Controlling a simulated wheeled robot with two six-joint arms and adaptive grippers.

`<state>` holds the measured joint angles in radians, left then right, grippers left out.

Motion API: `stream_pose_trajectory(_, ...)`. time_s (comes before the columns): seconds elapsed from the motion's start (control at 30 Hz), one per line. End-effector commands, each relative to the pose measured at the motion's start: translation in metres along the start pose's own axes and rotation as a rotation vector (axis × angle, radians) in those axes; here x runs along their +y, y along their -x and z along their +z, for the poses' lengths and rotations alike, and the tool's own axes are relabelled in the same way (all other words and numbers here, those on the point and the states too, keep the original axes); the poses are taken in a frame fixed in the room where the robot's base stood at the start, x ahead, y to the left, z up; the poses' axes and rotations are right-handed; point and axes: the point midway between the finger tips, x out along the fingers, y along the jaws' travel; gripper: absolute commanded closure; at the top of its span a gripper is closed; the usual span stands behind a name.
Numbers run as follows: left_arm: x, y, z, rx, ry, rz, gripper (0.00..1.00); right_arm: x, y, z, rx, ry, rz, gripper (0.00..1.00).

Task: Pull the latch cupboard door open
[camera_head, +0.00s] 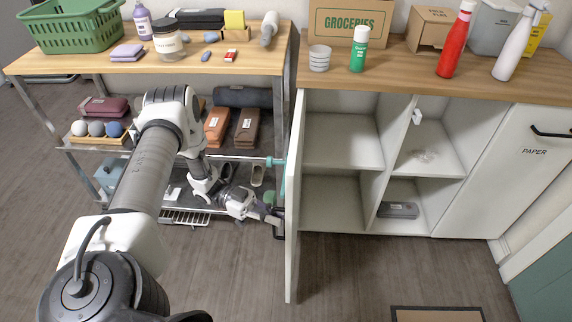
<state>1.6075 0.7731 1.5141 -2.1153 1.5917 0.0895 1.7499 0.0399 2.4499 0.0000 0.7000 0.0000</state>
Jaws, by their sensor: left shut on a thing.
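The cupboard door (291,245) stands swung out from the left side of the cupboard (343,140), seen nearly edge-on, with the shelves inside open to view. Its dark handle (279,225) shows at the door's left face. My left gripper (272,217) is shut on this handle, on the left side of the door. The fingertips are small and partly hidden against the dark handle. A small white catch (417,117) shows on the cupboard's inner divider. My right gripper is not in view.
A metal shelf rack (160,66) with a basket, bottles and pouches stands left of the door, close to my left arm. A closed door marked PAPER (520,165) is on the right. Floor in front of the cupboard is clear, apart from a mat (437,313).

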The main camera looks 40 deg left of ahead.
Motion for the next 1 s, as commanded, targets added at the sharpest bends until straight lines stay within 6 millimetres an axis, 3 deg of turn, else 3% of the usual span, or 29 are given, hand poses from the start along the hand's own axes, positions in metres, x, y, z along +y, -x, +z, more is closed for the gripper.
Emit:
stream_pose_trajectory(0.47,0.0,0.004,0.0,0.0,0.0,-0.002,1.0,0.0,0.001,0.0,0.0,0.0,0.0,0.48)
stream_pose_trajectory(0.5,0.0,0.004,0.0,0.0,0.0,-0.002,0.77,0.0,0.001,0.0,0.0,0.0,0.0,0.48)
stream_pose_trajectory(0.83,0.0,0.006,0.0,0.0,0.0,-0.002,0.77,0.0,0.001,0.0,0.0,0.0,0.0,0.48)
stream_pose_trajectory(1.0,0.0,0.029,0.001,-0.001,-0.002,-0.005,0.77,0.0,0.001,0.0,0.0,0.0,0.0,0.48)
